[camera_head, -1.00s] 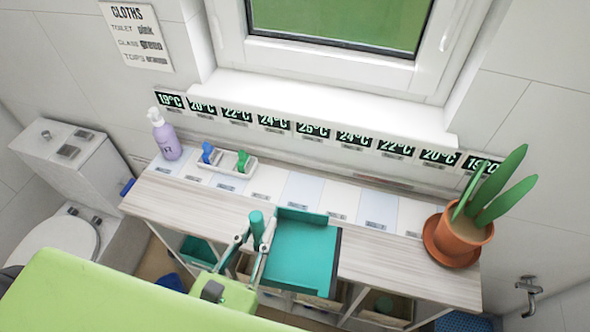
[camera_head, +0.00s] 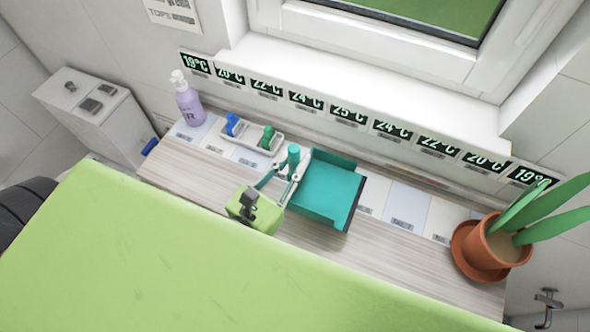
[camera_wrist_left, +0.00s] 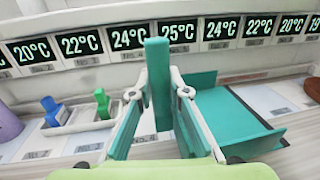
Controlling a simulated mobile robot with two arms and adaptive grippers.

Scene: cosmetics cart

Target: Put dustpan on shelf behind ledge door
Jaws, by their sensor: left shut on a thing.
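The teal dustpan (camera_head: 325,192) is above the wooden ledge (camera_head: 395,260), left of the plant pot. My left gripper (camera_head: 280,182) is shut on that handle. In the left wrist view the handle (camera_wrist_left: 158,82) stands between the two fingers and the pan (camera_wrist_left: 232,118) is to the right. I cannot tell whether the pan touches the ledge. Pale labelled panels (camera_head: 408,205) run along the ledge's back. The shelf below is hidden. My right gripper is not in view.
A terracotta plant pot (camera_head: 492,248) stands at the ledge's right end. A purple bottle (camera_head: 189,103) and a white tray (camera_head: 258,137) with blue and green items stand at the left. Temperature displays line the wall under the window sill. A large green surface covers the foreground.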

